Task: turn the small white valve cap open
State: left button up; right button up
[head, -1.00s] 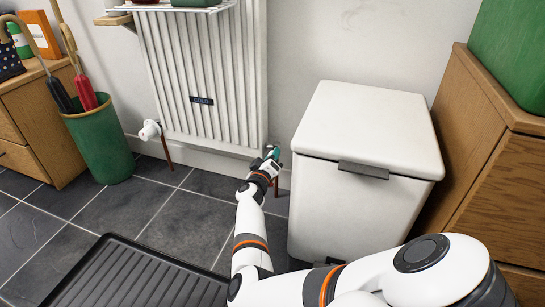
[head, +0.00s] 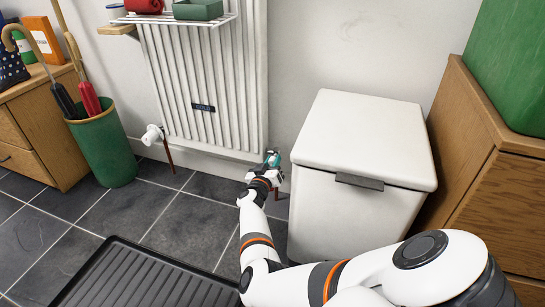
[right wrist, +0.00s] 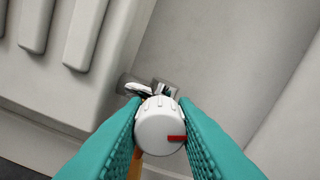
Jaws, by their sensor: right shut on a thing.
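The small white valve cap (right wrist: 158,128) is ribbed, with a red mark on its face at the right. It fills the gap between the teal fingers of my right gripper (right wrist: 160,112) in the right wrist view, one finger on each side. Behind it are a metal valve body (right wrist: 165,88) and a copper pipe (right wrist: 134,165). In the head view my right gripper (head: 271,158) is at the lower right corner of the radiator (head: 205,85) and hides the cap there. My left gripper is not in view.
A white lidded bin (head: 355,210) stands close to the right of my right arm. A second white valve (head: 152,134) is at the radiator's lower left. A green umbrella bin (head: 105,150) stands farther left. A black ribbed tray (head: 140,275) lies on the tiled floor.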

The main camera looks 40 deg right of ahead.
jog(key=shift+m, duration=1)
jog(key=shift+p, duration=0.3)
jog(key=o, duration=1)
